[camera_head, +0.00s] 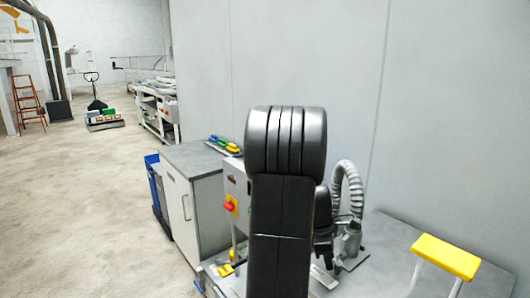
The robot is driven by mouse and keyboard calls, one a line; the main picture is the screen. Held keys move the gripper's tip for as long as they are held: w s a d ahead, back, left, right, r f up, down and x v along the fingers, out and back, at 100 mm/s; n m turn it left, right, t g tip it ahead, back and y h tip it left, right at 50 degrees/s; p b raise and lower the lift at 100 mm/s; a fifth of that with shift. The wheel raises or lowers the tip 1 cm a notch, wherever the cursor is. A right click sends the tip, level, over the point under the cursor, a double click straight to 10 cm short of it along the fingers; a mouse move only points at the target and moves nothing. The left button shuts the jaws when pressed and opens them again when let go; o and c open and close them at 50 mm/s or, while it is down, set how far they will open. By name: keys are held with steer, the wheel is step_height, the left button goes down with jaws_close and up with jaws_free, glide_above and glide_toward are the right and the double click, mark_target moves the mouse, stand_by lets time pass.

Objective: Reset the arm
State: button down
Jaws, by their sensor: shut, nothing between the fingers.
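My dark arm stands upright in the middle of the head view and covers much of the machine behind it. Its black wrist comes out on the right side of the upper link. My gripper (337,264) shows small and dark below the wrist, pointing down over the grey worktop. It is shut and I see nothing held in it. Its fingers are partly lost against the dark parts around them.
A grey ribbed hose (349,180) rises close to the right of my wrist. A yellow-topped handle (446,257) stands at front right. Left of my arm are a red switch (229,206) and a grey cabinet (190,208). The floor (90,200) at left is clear.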

stand_by(0.3)
